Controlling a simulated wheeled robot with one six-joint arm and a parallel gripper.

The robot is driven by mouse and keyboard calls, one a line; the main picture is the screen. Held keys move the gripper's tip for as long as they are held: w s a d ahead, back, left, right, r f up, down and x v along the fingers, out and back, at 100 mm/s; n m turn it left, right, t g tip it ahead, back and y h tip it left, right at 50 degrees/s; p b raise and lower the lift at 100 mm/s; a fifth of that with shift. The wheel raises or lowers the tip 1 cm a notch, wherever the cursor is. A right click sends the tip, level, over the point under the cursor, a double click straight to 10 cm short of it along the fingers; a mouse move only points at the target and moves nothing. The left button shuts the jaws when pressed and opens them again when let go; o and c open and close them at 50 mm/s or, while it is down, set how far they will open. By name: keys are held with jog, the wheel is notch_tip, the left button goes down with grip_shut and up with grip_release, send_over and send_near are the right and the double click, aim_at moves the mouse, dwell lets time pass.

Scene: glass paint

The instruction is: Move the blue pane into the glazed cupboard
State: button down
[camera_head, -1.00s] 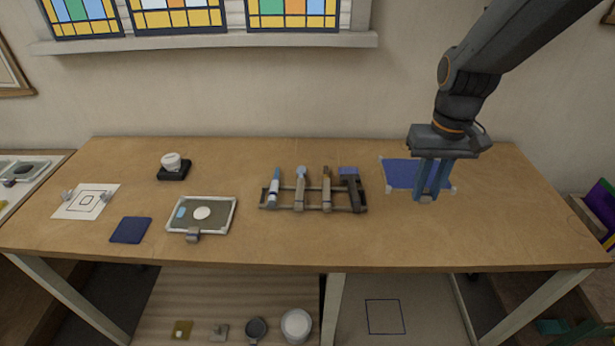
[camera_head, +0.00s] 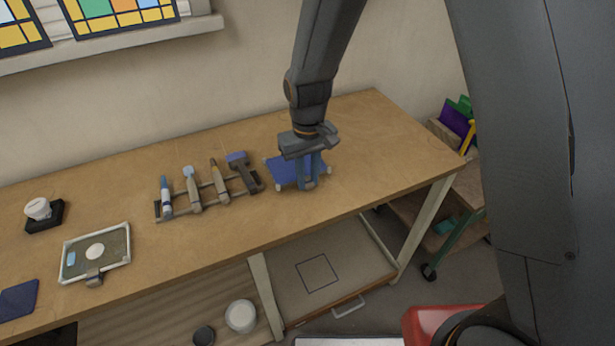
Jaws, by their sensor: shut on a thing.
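The blue pane (camera_head: 282,172) is a flat blue sheet with small pale pieces at its corners, at the right part of the workbench. My gripper (camera_head: 309,186) points down over its front right side, shut on it and hiding part of it. The pane looks about level; I cannot tell whether it touches the bench top. I can make out no glazed cupboard in this view.
A tool rack (camera_head: 207,199) stands close left of the pane. A framed tray (camera_head: 96,255), a dark blue square (camera_head: 18,299) and a white jar (camera_head: 38,209) lie further left. A cart (camera_head: 455,200) stands beyond the bench's right end. Bare bench (camera_head: 385,140) lies right of the pane.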

jog(key=shift+f, duration=0.45)
jog(key=shift+f, duration=0.2)
jog(key=c, duration=1.6)
grip_release()
jog(key=shift+o, duration=0.2)
